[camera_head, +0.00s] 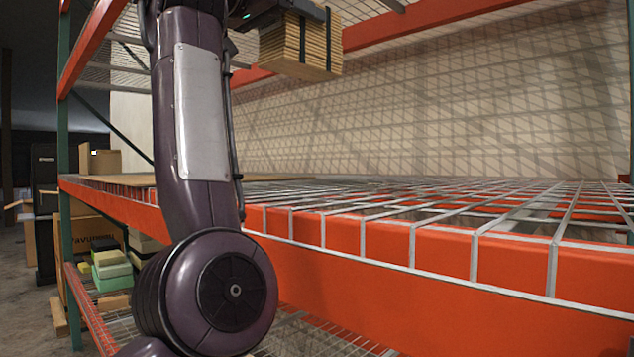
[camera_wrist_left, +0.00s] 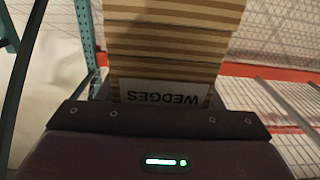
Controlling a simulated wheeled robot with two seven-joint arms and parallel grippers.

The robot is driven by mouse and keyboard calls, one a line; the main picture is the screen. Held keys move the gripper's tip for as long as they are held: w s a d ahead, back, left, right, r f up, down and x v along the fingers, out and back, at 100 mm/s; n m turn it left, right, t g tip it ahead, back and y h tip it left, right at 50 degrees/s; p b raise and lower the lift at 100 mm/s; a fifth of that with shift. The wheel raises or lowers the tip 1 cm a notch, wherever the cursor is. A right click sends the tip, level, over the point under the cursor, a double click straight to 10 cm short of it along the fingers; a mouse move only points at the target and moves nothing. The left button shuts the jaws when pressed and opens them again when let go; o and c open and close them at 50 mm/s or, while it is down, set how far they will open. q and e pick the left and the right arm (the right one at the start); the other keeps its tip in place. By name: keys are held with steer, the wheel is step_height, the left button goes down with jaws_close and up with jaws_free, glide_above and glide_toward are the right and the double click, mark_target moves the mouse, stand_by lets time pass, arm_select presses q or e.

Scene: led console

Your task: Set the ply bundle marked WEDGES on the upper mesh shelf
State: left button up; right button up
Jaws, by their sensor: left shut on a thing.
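The ply bundle (camera_head: 297,45), a block of stacked thin light-wood sheets, shows at the top of the head view. In the left wrist view the bundle (camera_wrist_left: 172,50) fills the upper middle, with a white WEDGES label (camera_wrist_left: 165,93) upside down. My left gripper (camera_head: 326,40) is shut on it and holds it in the air. The mesh shelf (camera_head: 420,225), with an orange front beam and bare wire deck, lies below the bundle, with a clear gap. Another wire deck (camera_head: 360,8) shows in part at the top edge. My right gripper is out of view.
A green upright (camera_head: 66,130) stands at the left. A flat brown board (camera_head: 120,180) lies on the left part of the mesh shelf. A lower shelf at the left holds boxes and green and yellow blocks (camera_head: 112,265). The deck's middle and right are clear.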

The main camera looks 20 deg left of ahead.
mark_target(270, 39)
arm_select(q)
steer(key=shift+s+f, duration=0.1)
steer(key=shift+s, duration=0.05)
steer(key=f, duration=0.1)
steer(key=s+f, duration=0.1)
steer(key=f, duration=0.2)
steer(key=shift+s+a+f, duration=0.1)
steer(key=shift+s+a, duration=0.05)
steer(key=shift+a, duration=0.15)
steer(key=f, duration=0.5)
steer(key=f+p, duration=0.1)
steer(key=f, duration=0.3)
steer(key=f+p, duration=0.1)
steer(key=f, duration=0.4)
steer(key=shift+w+d+f, duration=0.2)
steer(key=shift+w+f, duration=0.1)
steer(key=shift+f, duration=0.25)
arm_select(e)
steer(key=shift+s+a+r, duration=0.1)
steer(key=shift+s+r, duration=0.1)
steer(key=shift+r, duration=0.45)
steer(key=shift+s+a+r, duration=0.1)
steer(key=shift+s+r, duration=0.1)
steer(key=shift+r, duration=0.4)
arm_select(q)
steer(key=shift+s, duration=0.1)
